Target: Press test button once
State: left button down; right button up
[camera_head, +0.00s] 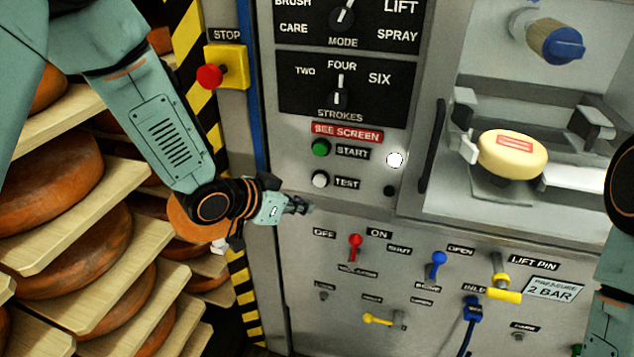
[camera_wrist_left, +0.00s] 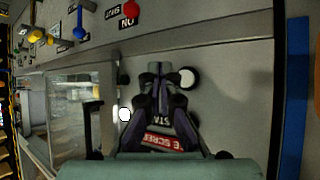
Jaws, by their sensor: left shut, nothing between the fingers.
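The white TEST button (camera_head: 320,179) sits on the grey machine panel, left of its TEST label and below the green START button (camera_head: 321,147). My left gripper (camera_head: 308,207) is shut and empty, its tips just below and left of the TEST button in the head view. In the left wrist view, the shut fingertips (camera_wrist_left: 158,68) are left of the white TEST button (camera_wrist_left: 188,78), with a small sideways gap in the picture. Whether the tips touch the panel cannot be told. The fingers partly cover the labels. My right gripper is out of view.
A red STOP button (camera_head: 209,77) on a yellow box is up left. Below are a red lever (camera_head: 355,246), a blue lever (camera_head: 437,263) and a yellow lever (camera_head: 378,319). A cheese wheel (camera_head: 512,155) sits in the bay. Shelves of cheese stand left.

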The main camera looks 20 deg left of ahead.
aim_at(320, 181)
pick_arm(q)
jog(key=w, duration=0.4)
jog(key=shift+w+d+p, duration=0.2)
jog(key=shift+w+p, duration=0.2)
jog(key=shift+d, duration=0.1)
jog(key=shift+w+d+f, duration=0.1)
jog(key=shift+w, duration=0.1)
jog(key=shift+s+a, duration=0.15)
jog(key=shift+a, duration=0.05)
jog(key=shift+d, duration=0.15)
dwell(0.4)
